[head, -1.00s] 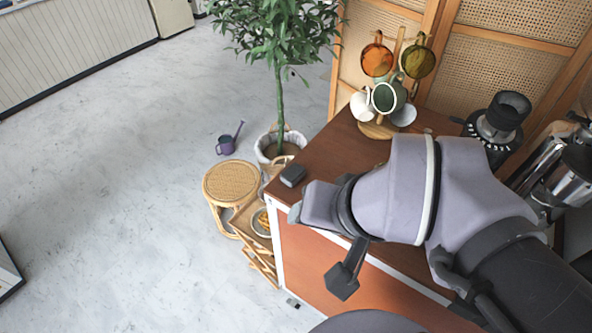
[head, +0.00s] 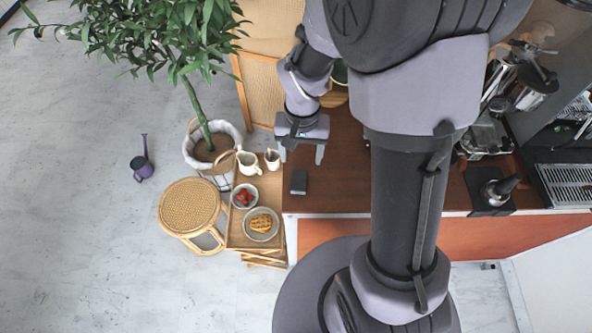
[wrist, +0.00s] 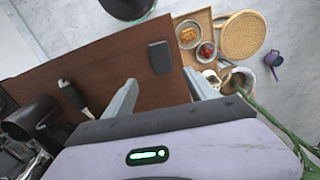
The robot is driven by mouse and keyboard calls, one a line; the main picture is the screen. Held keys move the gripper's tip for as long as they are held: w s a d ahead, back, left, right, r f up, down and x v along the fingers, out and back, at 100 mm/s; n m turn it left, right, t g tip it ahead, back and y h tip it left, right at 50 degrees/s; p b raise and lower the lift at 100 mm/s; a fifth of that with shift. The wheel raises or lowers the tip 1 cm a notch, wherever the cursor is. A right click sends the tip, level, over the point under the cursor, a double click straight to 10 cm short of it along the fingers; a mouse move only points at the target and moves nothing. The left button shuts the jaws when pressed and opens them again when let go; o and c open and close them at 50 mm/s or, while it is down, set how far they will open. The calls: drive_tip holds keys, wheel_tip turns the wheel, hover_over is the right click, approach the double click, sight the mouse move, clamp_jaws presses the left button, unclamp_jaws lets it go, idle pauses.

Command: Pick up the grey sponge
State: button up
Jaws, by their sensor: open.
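The grey sponge (head: 299,182) is a small dark grey block lying flat on the brown counter near its left end. In the wrist view the sponge (wrist: 160,57) lies beyond my fingertips, between the lines of the two fingers. My gripper (head: 303,155) is open and empty, pointing down, a little behind the sponge in the head view and apart from it. The open fingers of my gripper (wrist: 160,88) also show in the wrist view. Nothing hides the sponge.
A wooden tray stand (head: 237,229) left of the counter holds a waffle plate (head: 262,224), a berry bowl (head: 244,196), a white pitcher (head: 248,163) and a cup (head: 272,159). A rattan stool (head: 188,207) and potted plant (head: 210,150) stand farther left. Counter around the sponge is clear.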

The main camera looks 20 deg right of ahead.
sight(299, 180)
drive_tip(key=f+b, duration=0.1)
drive_tip(key=f, duration=0.3)
drive_tip(key=f+b, duration=0.1)
drive_tip(key=f, duration=0.2)
drive_tip(key=f+b, duration=0.1)
drive_tip(key=f, duration=0.3)
drive_tip(key=shift+s+a+f, duration=0.2)
drive_tip(key=shift+a+f, duration=0.1)
drive_tip(key=shift+r, duration=0.1)
clamp_jaws()
